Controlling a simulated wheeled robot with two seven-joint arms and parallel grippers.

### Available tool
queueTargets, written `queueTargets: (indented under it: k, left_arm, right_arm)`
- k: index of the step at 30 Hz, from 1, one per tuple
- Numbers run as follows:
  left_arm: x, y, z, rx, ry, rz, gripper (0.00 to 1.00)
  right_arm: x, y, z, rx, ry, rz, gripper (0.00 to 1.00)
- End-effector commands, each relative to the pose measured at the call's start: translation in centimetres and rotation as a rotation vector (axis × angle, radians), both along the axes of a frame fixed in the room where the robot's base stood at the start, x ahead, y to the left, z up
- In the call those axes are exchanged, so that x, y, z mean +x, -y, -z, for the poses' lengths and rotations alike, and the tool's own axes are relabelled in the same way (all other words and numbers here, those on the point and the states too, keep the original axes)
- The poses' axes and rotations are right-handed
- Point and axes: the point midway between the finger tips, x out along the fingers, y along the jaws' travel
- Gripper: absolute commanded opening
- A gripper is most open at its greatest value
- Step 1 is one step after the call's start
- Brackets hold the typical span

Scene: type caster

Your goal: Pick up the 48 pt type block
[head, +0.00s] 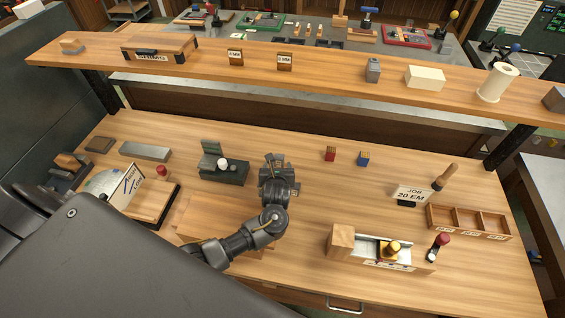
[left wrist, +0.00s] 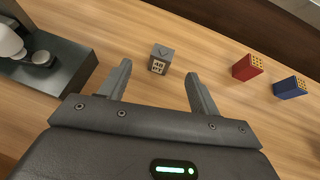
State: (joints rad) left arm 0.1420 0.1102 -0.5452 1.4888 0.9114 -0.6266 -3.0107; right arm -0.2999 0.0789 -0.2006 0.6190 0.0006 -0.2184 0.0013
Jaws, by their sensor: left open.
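The 48 pt type block is a small grey block (left wrist: 161,58) with a pale label, standing on the wooden bench in the left wrist view. In the head view I cannot make it out; my left gripper seems to cover it. My left gripper (head: 275,160) points down over the middle of the bench. In the left wrist view its fingers (left wrist: 157,72) are spread apart and empty, with the block just beyond the tips, roughly centred between them. I cannot see my right gripper.
A red block (head: 330,154) and a blue block (head: 363,158) stand to the right. A dark grey device (head: 225,172) with a white knob is close on the left. A three-compartment wooden tray (head: 468,222) lies at the right. A raised shelf (head: 330,77) crosses behind.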

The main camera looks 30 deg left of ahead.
Motion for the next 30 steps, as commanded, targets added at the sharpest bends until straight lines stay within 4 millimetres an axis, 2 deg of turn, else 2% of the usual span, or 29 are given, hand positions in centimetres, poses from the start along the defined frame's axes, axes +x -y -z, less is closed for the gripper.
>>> queueTargets:
  k: [4, 13, 21, 30]
  left_arm:
    - [1.6, -0.7, 1.2, 0.000, 0.000, -0.001, 0.63]
    - [2.6, -1.1, 1.6, 0.000, 0.000, 0.000, 0.63]
    - [5.7, -2.1, 3.4, 0.001, -0.001, 0.000, 0.63]
    - [6.5, -2.5, 3.8, -0.002, 0.001, 0.001, 0.63]
  right_arm:
    - [0.0, 0.0, 0.9, 0.000, 0.000, -0.001, 0.51]
    - [0.0, 0.0, 1.0, 0.000, -0.001, -0.001, 0.51]
    - [0.0, 0.0, 1.3, 0.001, -0.001, 0.000, 0.51]
    - [0.0, 0.0, 1.3, 0.001, -0.001, 0.000, 0.51]
